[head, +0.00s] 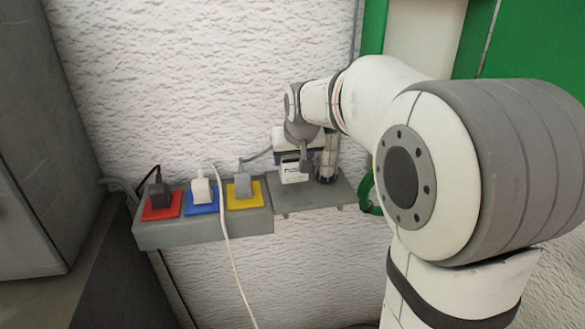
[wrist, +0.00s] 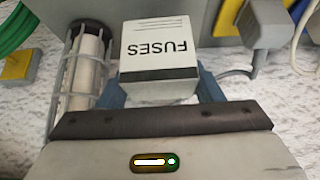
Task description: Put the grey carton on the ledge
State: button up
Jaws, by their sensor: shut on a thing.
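The grey carton (wrist: 158,60), labelled FUSES with a pale label, sits between the blue fingers of my gripper (wrist: 160,92) in the wrist view. The gripper is shut on it. In the head view the carton (head: 294,172) shows below my gripper (head: 296,160), over the grey ledge (head: 300,202) to the right of the sockets. I cannot tell whether its underside touches the ledge.
A caged lamp (head: 327,165) stands close to the right of the carton; the wrist view shows it (wrist: 82,65) on the left. Plugs in red (head: 161,212), blue (head: 201,207) and yellow (head: 243,200) sockets stand left, with cables. A green hose (head: 369,194) hangs at right.

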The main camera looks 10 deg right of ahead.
aim_at(293, 168)
jog(key=shift+f, duration=1.6)
jog(key=o, duration=1)
jog(key=shift+r, duration=0.2)
jog(key=v, duration=1.1)
jog(key=shift+s+d+f+g+p, duration=0.1)
jog(key=shift+s+f+g+p, duration=0.4)
jog(key=shift+s+f, duration=2.55)
jog(key=shift+s+f+g+p, duration=0.15)
jog(key=shift+s+f+g, duration=1)
jog(key=shift+s, duration=3.45)
jog(key=shift+s+d+f+g+p, duration=0.1)
jog(key=shift+s+f+g+p, duration=0.25)
jog(key=shift+s+f, duration=2.8)
